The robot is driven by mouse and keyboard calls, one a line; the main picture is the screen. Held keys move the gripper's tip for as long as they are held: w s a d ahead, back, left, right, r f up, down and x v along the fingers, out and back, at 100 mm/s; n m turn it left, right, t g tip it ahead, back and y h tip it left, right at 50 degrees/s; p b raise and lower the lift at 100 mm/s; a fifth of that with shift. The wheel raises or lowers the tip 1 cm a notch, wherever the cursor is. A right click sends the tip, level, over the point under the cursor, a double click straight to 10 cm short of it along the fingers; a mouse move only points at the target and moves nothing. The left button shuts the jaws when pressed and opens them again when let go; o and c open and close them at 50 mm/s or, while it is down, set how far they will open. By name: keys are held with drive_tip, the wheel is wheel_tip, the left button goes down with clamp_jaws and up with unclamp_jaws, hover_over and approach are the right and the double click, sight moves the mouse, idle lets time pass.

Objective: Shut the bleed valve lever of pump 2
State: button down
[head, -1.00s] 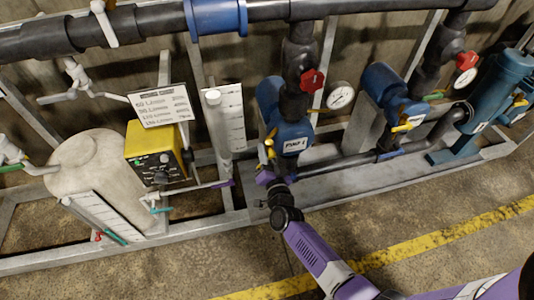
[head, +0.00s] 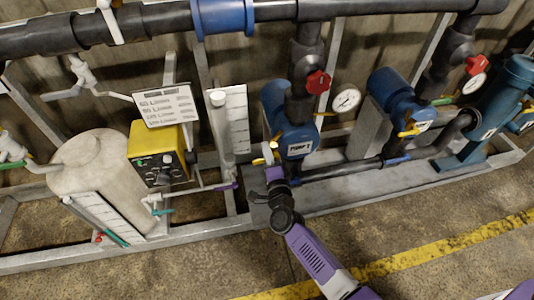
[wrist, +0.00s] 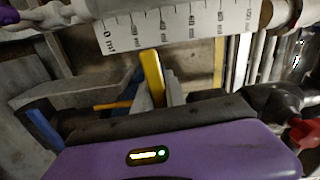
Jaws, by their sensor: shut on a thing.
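My gripper (head: 269,154) is at these levers, partly hidden by my own purple wrist. In the wrist view, one yellow lever (wrist: 152,75) stands up between the grey fingers of my gripper (wrist: 160,92), which are shut on it. A second blue pump (head: 394,98) stands to the right, with an unreadable label and its own yellow lever (head: 409,131).
A white scale plate (head: 236,118) stands close left of my gripper. Further left are a yellow control box (head: 158,152) and a pale tank (head: 92,178). Dark pipes and red knobs (head: 318,81) rise behind. The floor in front is open, with a yellow line (head: 450,238).

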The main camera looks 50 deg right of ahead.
drive_tip(key=shift+m, duration=0.5)
drive_tip(key=c, duration=1.4)
unclamp_jaws()
drive_tip(key=shift+r, duration=0.1)
drive_tip(key=v, duration=0.8)
drive_tip(key=shift+w, duration=0.1)
